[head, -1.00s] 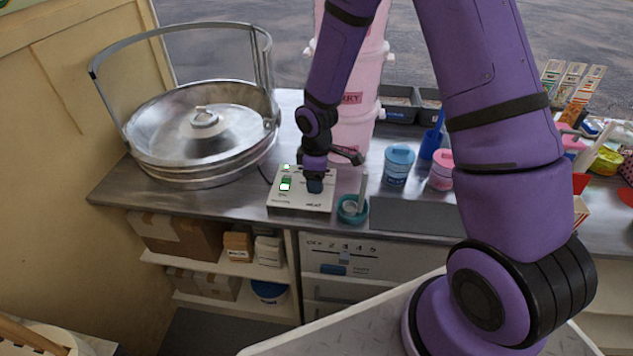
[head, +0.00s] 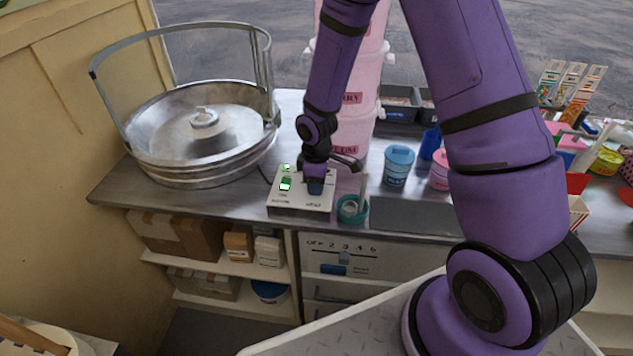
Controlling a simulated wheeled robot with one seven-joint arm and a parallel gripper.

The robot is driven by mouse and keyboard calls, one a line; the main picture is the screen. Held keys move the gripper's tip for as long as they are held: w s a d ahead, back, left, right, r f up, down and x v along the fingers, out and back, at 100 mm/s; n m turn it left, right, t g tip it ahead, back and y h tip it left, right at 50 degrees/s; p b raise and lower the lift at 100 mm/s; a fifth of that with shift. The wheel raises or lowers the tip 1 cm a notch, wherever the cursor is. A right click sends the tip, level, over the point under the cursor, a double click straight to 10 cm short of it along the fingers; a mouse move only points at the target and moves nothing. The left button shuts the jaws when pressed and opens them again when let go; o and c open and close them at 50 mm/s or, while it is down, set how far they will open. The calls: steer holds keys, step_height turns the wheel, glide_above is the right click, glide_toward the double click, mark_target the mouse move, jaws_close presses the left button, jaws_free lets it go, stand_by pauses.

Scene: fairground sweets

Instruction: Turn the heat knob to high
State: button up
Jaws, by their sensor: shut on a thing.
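A pale control box (head: 286,202) sits near the front edge of the metal counter, with lit green switches (head: 286,184) on its left half. My gripper (head: 315,187) points down over the right half of the box, above the "HEAT" lettering. It is shut on the heat knob, which is mostly hidden beneath the fingers, so its setting cannot be read. The cotton candy machine (head: 200,135), a wide metal bowl with a central head, stands to the left of the box.
A teal cup (head: 352,209) with a scoop stands just right of the box. Pink stacked tubs (head: 350,130) stand behind my gripper. A blue tub (head: 398,165) is further right. A grey mat (head: 415,215) lies clear on the counter front.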

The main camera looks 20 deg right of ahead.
steer(key=shift+m, duration=0.3)
steer(key=m, duration=1.3)
steer(key=shift+m, duration=0.4)
steer(key=m, duration=0.4)
steer(key=shift+m, duration=2.7)
